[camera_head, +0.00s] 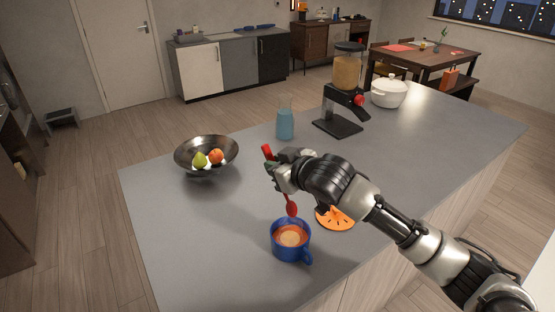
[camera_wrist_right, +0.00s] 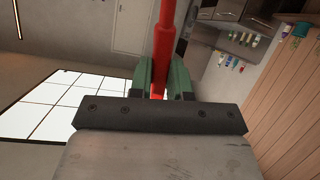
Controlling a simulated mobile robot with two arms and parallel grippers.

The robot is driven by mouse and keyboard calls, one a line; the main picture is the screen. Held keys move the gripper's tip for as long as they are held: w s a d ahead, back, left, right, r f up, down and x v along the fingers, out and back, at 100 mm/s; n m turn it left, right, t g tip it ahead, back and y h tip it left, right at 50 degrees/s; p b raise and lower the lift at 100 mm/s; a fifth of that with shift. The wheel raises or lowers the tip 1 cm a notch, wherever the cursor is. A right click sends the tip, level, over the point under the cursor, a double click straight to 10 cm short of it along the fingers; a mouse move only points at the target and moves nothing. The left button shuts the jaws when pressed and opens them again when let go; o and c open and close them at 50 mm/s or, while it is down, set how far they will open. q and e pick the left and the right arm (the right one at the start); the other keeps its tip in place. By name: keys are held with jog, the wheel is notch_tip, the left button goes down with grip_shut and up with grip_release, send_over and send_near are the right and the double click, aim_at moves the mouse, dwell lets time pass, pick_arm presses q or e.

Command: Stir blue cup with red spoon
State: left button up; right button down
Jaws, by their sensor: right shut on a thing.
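The blue cup (camera_head: 279,250) stands upright on the grey counter with orange-brown liquid in it. The red spoon (camera_head: 291,207) slants down from my right gripper (camera_head: 271,172), its bowl end just above or at the cup's back rim; I cannot tell if it touches. My right gripper is shut on the spoon's handle, above and behind the cup. In the right wrist view the red handle (camera_wrist_right: 164,40) stands between the two green fingers. My left gripper is not in view.
An orange slice-shaped trivet (camera_head: 336,219) lies right of the cup under my right arm. A dark fruit bowl (camera_head: 222,144), a blue glass jar (camera_head: 285,124), a grinder (camera_head: 345,95) and a white pot (camera_head: 390,94) stand farther back. The counter (camera_head: 190,240) left of the cup is clear.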

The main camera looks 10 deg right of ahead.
jog(key=shift+w+a+f+b, duration=0.15)
jog(key=shift+w+f+b, duration=0.05)
jog(key=shift+f+b, duration=0.5)
notch_tip(320, 180, down, 10)
jog(key=b, duration=0.5)
jog(key=shift+s+d+r+b, duration=0.2)
jog(key=shift+d+r+b, duration=0.05)
jog(key=shift+b, duration=0.15)
